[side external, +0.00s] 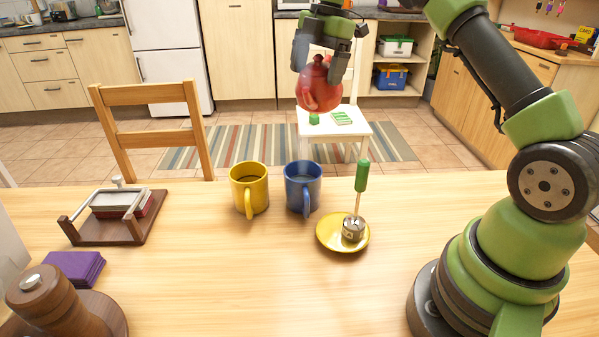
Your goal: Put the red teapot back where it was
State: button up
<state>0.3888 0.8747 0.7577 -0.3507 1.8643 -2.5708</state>
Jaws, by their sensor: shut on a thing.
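The red teapot (318,88) hangs in the air beyond the far edge of the wooden table, in the upper middle of the side external view. My gripper (328,66) points down from above, with its dark fingers on both sides of the teapot's top. It is shut on the teapot, though the exact contact is hard to make out. In the picture the teapot overlaps the white chair behind it. The spot the teapot came from cannot be told from this frame.
A yellow mug (249,190) and a blue mug (303,188) stand mid-table. A dark wooden stand (133,228) and purple napkins (75,269) are at left. The table's front middle is clear.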

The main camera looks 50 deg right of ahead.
jog(key=a+f+y, duration=0.1)
jog(key=a+f, duration=0.3)
jog(key=a, duration=1)
jog(key=a+f+y, duration=0.1)
jog(key=a+f, duration=0.3)
jog(key=a, duration=1.1)
jog(key=shift+g, duration=0.4)
jog(key=shift+w+a+f, duration=0.1)
jog(key=shift+w+f, duration=0.1)
jog(key=shift+f, duration=2.35)
jog(key=shift+w+a+f, duration=0.1)
jog(key=shift+w+f, duration=0.05)
jog(key=shift+f, duration=2.35)
